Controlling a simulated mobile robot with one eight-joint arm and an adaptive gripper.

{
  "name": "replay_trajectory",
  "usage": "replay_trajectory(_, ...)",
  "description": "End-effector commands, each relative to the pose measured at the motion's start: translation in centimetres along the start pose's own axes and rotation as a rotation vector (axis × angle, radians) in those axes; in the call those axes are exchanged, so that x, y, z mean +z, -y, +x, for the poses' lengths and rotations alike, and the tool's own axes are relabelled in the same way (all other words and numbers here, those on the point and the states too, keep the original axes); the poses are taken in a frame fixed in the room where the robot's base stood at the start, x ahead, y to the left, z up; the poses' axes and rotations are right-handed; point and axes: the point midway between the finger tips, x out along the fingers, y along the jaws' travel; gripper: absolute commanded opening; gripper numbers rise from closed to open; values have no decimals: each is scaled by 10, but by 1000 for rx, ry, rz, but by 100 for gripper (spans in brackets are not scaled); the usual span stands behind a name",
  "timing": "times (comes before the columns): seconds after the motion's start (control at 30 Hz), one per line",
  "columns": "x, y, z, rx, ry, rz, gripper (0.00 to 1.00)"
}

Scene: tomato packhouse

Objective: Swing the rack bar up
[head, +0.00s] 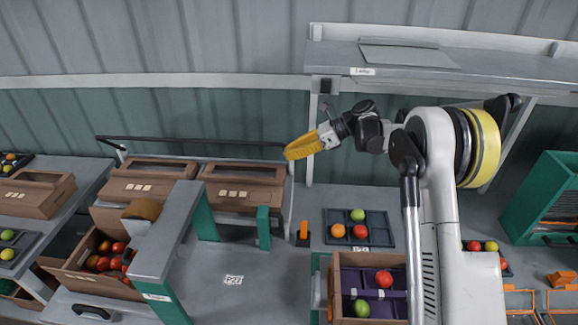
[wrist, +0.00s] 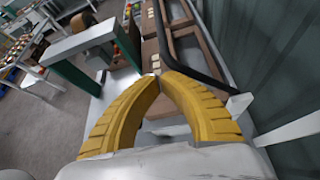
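The rack bar (head: 190,141) is a thin dark rail. In the head view it runs level across, behind and just above two brown cartons, with a bent end at the left. Its right end lies close to my gripper (head: 288,152), whose yellow fingers point left. In the wrist view the bar (wrist: 172,45) runs from the top towards the right finger and passes beyond it. There my gripper (wrist: 158,76) has its curved fingers together at the tips, with nothing seen between them. I cannot tell whether a finger touches the bar.
Two brown cartons (head: 240,173) sit below the bar. A grey shelf (head: 400,57) stands above on the right. A grey and green stand (head: 168,235) is at front left, near a crate of tomatoes (head: 70,272). A dark tray (head: 341,216) holds several fruits.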

Motion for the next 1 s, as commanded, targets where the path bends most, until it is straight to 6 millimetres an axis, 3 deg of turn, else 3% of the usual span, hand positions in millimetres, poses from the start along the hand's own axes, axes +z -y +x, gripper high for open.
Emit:
replay_trajectory(0.2, 25, 23, -15, 0, 1, 0, 0)
replay_trajectory(0.43, 41, 48, -24, 30, 1, 50, 0)
replay_trajectory(1.0, 53, 77, -31, 67, 0, 113, 0)
